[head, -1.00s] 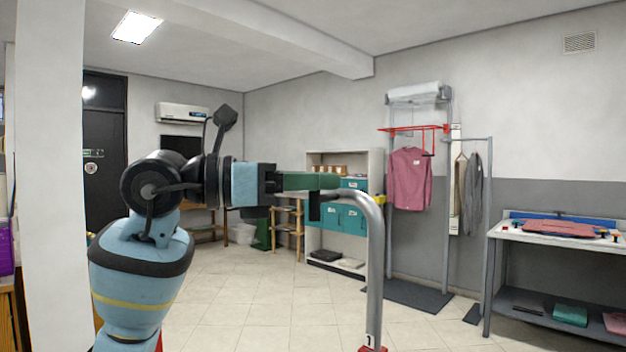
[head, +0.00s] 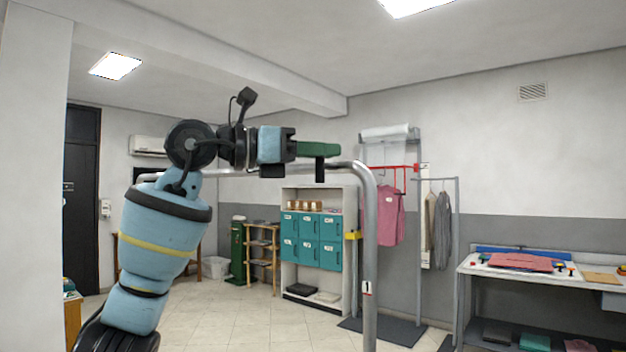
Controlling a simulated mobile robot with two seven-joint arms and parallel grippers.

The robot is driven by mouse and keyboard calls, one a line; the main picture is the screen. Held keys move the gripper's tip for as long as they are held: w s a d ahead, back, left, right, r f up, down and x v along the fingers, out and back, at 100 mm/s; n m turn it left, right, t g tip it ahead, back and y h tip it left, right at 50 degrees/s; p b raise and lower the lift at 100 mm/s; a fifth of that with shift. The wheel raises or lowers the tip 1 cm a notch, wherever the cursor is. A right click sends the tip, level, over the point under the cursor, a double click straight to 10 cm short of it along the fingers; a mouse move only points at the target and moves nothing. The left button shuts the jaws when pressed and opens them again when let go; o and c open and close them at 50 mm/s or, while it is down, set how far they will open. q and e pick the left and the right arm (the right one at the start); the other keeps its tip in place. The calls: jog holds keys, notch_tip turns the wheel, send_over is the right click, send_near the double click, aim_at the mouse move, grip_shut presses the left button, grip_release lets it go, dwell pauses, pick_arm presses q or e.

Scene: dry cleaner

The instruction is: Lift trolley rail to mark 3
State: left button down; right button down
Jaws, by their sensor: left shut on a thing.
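The trolley rail (head: 371,235) is a grey metal tube that stands upright in front of me. It bends at the top into a horizontal bar running left behind my left arm. A white label with the number 1 (head: 367,288) shows on the upright; no label 3 is in view. The rail's foot and the trolley base are below the picture. My right gripper is not in view.
Teal lockers (head: 311,241) in a white shelf stand behind the rail. A wall rack holds a pink shirt (head: 391,215), with darker garments (head: 438,230) to its right. A work table (head: 470,266) is at the right. The tiled floor (head: 225,325) between is clear.

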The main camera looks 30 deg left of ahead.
pick_arm(q)
notch_tip(320, 180, up, 3)
jog(key=shift+s+f, duration=0.1)
jog(key=shift+s, duration=0.05)
jog(key=shift+a+r, duration=0.1)
jog(key=shift+r, duration=0.15)
jog(key=shift+s+r, duration=0.1)
jog(key=c, duration=1.6)
grip_release()
jog(key=shift+o, duration=0.6)
jog(key=shift+w+f, duration=0.2)
jog(key=shift+f, duration=0.05)
jog(key=v, duration=0.7)
jog(key=shift+s+a+b, duration=0.2)
jog(key=shift+s+b, duration=0.1)
jog(key=shift+s, duration=0.05)
